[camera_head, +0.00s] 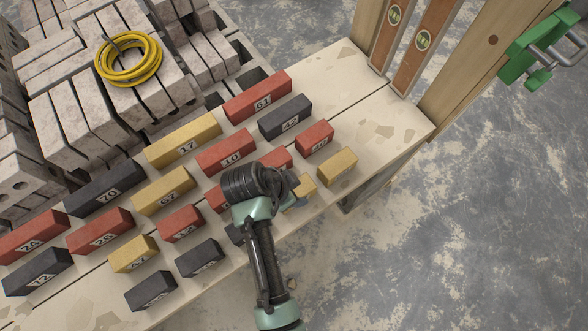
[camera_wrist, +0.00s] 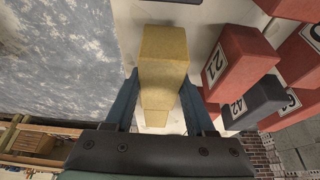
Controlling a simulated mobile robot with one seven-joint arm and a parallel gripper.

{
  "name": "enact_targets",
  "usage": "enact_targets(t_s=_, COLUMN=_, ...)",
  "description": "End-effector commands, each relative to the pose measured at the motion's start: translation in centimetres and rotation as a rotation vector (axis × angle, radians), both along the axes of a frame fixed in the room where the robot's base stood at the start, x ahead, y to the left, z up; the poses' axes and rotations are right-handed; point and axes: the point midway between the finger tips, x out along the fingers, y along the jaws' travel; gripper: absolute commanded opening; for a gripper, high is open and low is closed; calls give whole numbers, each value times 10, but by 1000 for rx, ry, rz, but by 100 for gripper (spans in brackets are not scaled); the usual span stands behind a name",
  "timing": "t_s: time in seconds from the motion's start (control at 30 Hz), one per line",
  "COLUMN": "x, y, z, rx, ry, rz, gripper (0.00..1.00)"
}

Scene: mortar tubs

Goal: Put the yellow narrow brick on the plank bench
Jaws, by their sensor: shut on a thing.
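My gripper (camera_wrist: 160,95) is shut on a yellow narrow brick (camera_wrist: 163,65), with a dark blue finger on each side of it. In the head view my arm hides part of this brick (camera_head: 306,186), and I cannot tell whether it touches the pale surface below. Another yellow brick (camera_head: 338,167) stands just beyond it, on the pale boards (camera_head: 375,120). In the wrist view that brick (camera_wrist: 155,117) shows partly between the fingers. No separate plank bench is clearly recognisable.
Several numbered bricks stand in rows, including a red brick (camera_wrist: 240,55) and a dark brick (camera_wrist: 250,103) close to the gripper. A yellow coil (camera_head: 128,60) lies on grey blocks. Wooden uprights (camera_head: 455,75) stand at the upper right, beside open floor (camera_head: 480,220).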

Motion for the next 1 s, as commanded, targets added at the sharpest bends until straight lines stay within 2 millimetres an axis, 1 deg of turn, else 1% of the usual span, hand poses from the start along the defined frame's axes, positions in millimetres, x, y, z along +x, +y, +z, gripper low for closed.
enact_targets(t_s=0.03, x=0, y=0, z=-9, rx=-1, ry=1, rz=0, gripper=0)
enact_targets(t_s=0.1, x=0, y=0, z=-13, rx=0, ry=-2, rz=-1, gripper=0)
enact_targets(t_s=0.33, x=0, y=0, z=-13, rx=0, ry=-2, rz=-1, gripper=0)
enact_targets(t_s=0.43, x=0, y=0, z=-16, rx=0, ry=-2, rz=-1, gripper=0)
enact_targets(t_s=0.47, x=0, y=0, z=-16, rx=0, ry=0, rz=-1, gripper=58)
enact_targets(t_s=0.6, x=0, y=0, z=-16, rx=0, ry=0, rz=-1, gripper=84)
enact_targets(t_s=0.63, x=0, y=0, z=-16, rx=0, ry=0, rz=-1, gripper=85)
enact_targets(t_s=0.87, x=0, y=0, z=-15, rx=0, ry=0, rz=0, gripper=85)
enact_targets(t_s=1.0, x=-1, y=1, z=-8, rx=0, ry=-2, rz=0, gripper=85)
